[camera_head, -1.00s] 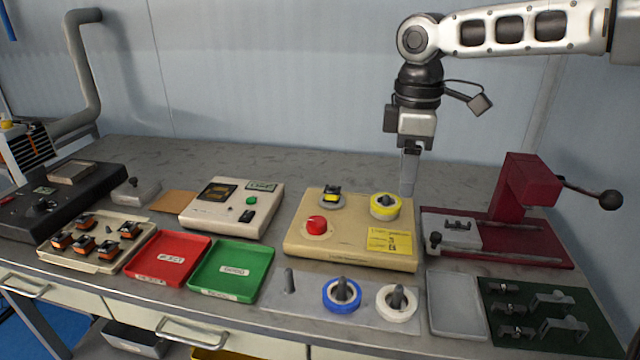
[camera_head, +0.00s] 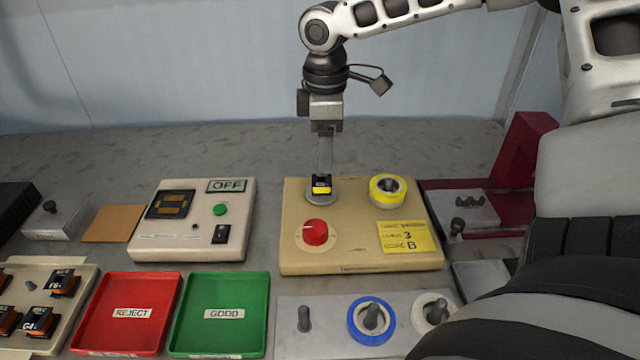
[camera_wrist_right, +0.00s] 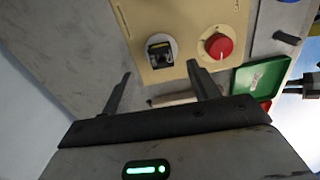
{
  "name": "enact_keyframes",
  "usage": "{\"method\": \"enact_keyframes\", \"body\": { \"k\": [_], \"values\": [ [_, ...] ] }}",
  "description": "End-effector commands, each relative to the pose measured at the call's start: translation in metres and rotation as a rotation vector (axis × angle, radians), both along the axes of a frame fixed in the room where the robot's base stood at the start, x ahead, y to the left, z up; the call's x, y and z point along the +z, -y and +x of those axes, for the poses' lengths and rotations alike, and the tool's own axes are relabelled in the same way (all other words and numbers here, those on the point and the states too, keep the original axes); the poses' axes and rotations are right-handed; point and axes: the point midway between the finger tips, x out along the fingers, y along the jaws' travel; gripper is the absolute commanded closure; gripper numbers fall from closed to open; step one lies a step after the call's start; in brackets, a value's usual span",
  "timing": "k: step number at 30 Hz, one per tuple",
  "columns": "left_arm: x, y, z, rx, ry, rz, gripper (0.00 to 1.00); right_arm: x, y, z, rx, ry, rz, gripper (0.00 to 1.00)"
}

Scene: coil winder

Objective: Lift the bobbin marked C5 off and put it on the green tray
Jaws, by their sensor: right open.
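The bobbin (camera_head: 321,185), black with yellow, sits on a round grey seat on the beige winder box (camera_head: 360,262). Its marking is too small to read. It also shows in the right wrist view (camera_wrist_right: 160,53). My right gripper (camera_head: 325,170) is just behind and above the bobbin in the head view. In the right wrist view its two fingers (camera_wrist_right: 158,80) are spread wide with nothing between them, and the bobbin lies beyond the tips. The green tray (camera_head: 222,339), labelled GOOD, is empty at the front left of the winder. My left gripper is not in view.
A red REJECT tray (camera_head: 128,342) is beside the green one. The winder carries a red knob (camera_head: 316,232) and a yellow spool (camera_head: 388,191). A tester reading OFF (camera_head: 190,240) stands left. Spools on pegs (camera_head: 371,321) stand in front. One of my arms covers the lower right.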

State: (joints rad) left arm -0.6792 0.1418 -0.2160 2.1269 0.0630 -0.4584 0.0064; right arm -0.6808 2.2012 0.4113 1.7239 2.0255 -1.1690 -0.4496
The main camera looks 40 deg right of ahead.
Motion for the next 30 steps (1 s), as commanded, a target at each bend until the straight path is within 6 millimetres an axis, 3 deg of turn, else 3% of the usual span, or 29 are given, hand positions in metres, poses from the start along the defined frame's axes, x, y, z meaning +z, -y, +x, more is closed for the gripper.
{"method": "enact_keyframes", "body": {
  "k": [3, 10, 18, 27, 30],
  "values": [
    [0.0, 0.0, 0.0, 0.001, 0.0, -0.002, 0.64, -0.017, 0.0, 0.0, 0.0, -0.001, -0.001, 0.4],
    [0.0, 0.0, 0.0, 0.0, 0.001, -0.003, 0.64, -0.033, -0.001, 0.0, 0.0, -0.002, -0.002, 0.4],
    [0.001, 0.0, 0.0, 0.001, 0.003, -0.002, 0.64, -0.07, -0.005, 0.002, 0.001, -0.001, -0.001, 0.4],
    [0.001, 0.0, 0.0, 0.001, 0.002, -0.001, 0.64, -0.075, -0.005, 0.002, 0.0, 0.002, -0.001, 0.4],
    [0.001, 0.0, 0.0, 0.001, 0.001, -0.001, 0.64, -0.075, -0.005, 0.002, 0.0, 0.002, -0.001, 0.65]
  ]
}}
